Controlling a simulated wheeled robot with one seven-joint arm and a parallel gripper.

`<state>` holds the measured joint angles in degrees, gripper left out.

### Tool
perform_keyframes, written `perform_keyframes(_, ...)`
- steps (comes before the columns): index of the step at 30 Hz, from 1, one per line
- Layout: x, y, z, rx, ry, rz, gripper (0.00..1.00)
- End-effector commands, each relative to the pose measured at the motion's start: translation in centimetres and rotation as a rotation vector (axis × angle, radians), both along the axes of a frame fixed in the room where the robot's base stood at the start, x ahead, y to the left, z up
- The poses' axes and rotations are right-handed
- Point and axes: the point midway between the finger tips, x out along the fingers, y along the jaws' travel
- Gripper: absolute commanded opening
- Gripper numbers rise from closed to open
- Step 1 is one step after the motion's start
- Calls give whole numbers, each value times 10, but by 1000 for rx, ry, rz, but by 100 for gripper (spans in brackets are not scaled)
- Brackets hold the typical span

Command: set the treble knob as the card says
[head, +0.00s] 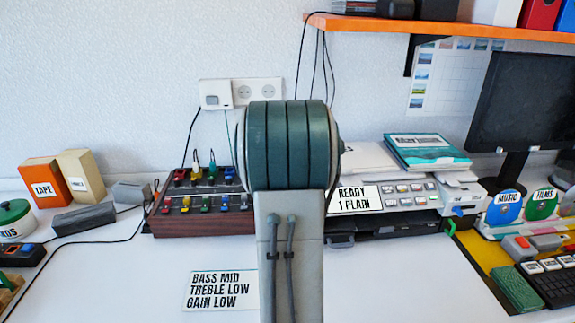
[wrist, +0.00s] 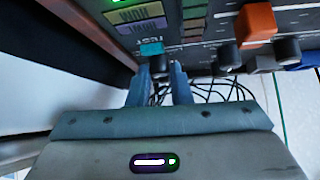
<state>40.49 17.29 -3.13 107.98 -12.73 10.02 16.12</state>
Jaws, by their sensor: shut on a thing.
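The card (head: 221,289) lies on the white table in the head view and reads BASS MID, TREBLE LOW, GAIN LOW. The mixer (head: 200,221), a dark panel with wooden sides and rows of coloured knobs, stands behind it, partly hidden by my arm. In the wrist view my gripper (wrist: 163,82) is at the mixer panel (wrist: 200,52), shut on a small dark knob (wrist: 158,66) beside a teal piece (wrist: 152,47). Its label cannot be read, so I cannot tell from the picture whether it is the treble knob. The head view hides my gripper behind the arm.
An orange knob (wrist: 255,23) and another dark knob (wrist: 228,57) sit close to the right of my gripper. Loose cables (wrist: 215,92) run beyond the panel. A printer (head: 400,194) stands right of the mixer.

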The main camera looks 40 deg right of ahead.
Motion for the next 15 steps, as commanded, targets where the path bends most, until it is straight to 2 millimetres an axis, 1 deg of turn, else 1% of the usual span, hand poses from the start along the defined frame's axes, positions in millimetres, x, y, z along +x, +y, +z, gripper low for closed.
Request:
perform_keyframes(1,-2,-2,6,4,-1,11,0)
perform_keyframes(15,-2,-2,2,2,1,142,0)
